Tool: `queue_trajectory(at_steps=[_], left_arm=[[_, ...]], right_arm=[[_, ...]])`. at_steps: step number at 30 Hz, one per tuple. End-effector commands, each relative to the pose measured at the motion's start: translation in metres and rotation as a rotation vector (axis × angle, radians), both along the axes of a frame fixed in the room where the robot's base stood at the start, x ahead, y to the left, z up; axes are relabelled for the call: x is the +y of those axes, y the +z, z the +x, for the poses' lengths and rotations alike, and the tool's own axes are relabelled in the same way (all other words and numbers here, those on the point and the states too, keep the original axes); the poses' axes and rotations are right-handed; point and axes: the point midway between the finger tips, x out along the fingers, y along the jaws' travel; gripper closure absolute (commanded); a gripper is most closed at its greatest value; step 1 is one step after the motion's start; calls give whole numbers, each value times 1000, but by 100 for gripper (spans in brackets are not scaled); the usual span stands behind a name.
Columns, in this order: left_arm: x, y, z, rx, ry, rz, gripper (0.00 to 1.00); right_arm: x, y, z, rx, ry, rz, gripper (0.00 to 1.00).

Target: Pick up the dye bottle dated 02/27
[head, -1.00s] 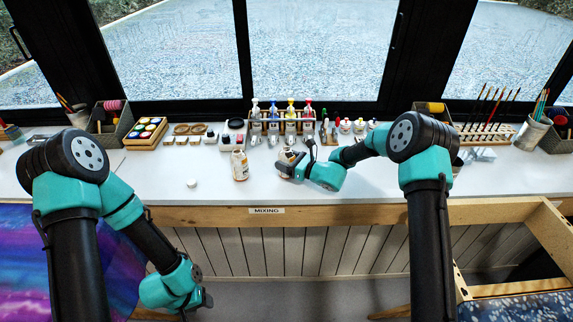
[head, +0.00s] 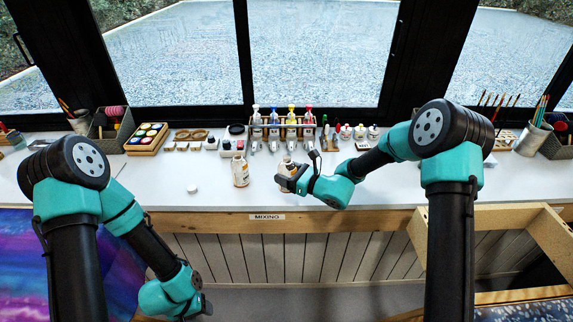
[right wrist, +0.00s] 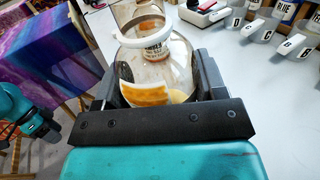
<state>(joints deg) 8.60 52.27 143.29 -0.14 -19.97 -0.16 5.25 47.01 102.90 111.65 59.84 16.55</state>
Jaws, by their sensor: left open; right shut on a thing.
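Two dye bottles are at the middle of the white table. One bottle (head: 240,172) stands upright and free, left of my right gripper. The other bottle (head: 287,168) is partly hidden behind my right gripper (head: 284,178), which is shut on it. In the right wrist view the held bottle (right wrist: 155,76) is clear, with a white ring at its neck and an orange and yellow patch low down, between the fingers of my right gripper. I cannot read a date on either bottle. My left gripper (head: 203,305) is open and low, in front of the table.
A wooden rack (head: 290,136) with several coloured bottles stands at the back. Small labelled blocks line its front. A white cap (head: 192,188) lies on the left. Paint tray (head: 146,138), pots and brushes stand along the back. The table front right is clear.

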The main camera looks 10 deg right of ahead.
Motion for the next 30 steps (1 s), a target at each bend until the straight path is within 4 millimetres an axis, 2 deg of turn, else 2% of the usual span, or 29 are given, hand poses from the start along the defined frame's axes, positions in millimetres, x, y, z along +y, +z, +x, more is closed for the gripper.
queue_trajectory(at_steps=[1,6,12,17,30], left_arm=[[0,0,0,0,0,0,47],[0,0,0,0,0,0,47],[0,0,0,0,0,0,47],[0,0,0,0,0,0,47],[0,0,0,0,0,0,47]], right_arm=[[1,2,-13,2,1,2,72],[5,5,-48,2,0,2,72],[8,7,-71,0,0,1,72],[9,7,-77,-1,-1,1,72],[9,7,-77,-1,0,1,72]])
